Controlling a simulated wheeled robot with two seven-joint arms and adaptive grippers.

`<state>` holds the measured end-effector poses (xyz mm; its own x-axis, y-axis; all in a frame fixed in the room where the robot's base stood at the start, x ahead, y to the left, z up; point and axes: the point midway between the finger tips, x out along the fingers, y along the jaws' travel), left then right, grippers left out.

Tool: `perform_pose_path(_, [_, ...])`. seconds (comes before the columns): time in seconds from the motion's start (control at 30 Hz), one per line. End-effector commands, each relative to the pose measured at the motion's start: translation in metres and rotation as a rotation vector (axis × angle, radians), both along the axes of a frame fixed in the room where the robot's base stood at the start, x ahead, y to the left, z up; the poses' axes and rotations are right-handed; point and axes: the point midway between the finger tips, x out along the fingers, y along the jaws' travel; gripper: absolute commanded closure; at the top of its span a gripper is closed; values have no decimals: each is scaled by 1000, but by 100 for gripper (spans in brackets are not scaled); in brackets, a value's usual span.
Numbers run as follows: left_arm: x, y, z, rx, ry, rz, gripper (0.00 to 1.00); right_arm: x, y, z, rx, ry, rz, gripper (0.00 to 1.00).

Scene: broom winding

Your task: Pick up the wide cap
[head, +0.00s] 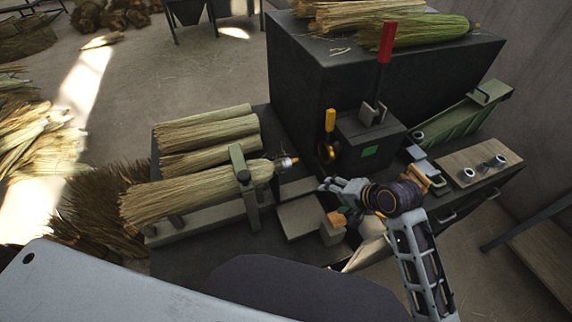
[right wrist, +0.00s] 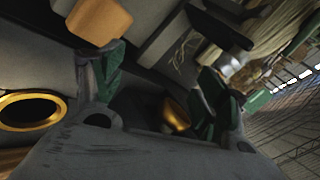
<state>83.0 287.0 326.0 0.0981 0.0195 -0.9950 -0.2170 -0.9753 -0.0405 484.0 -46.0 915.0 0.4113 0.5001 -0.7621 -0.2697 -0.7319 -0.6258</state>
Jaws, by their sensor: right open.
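My right gripper (head: 335,195) is open over the dark bench, just right of the clamped broom's handle end. In the right wrist view its two green-padded fingers (right wrist: 160,85) stand apart. A small brass-coloured curved piece (right wrist: 176,116) shows low between them, partly in shadow; I cannot tell whether it is the wide cap. Two small round metal pieces, one on the left (head: 469,173) and one on the right (head: 500,161), sit on the wooden board (head: 480,160). I cannot tell whether either is the wide cap. My left gripper is not in view.
The broom (head: 175,197) lies in a green clamp (head: 243,178), with straw bundles behind it. A machine block with a red lever (head: 384,50) stands behind my gripper. An orange-topped block (head: 334,222) is close below it. A gold-rimmed ring (right wrist: 30,110) lies left of the fingers.

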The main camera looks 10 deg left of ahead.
Motion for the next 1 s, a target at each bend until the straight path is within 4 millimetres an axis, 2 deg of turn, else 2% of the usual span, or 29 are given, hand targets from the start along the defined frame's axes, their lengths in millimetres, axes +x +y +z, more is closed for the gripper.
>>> perform_pose_path(0.6, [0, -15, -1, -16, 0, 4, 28, 44, 57, 55, 279, 191, -164, 26])
perform_pose_path(0.8, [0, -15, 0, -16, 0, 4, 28, 52, 69, 69, 341, 256, -210, 26])
perform_pose_path(1.0, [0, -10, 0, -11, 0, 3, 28, 55, 73, 74, 364, 284, -229, 26])
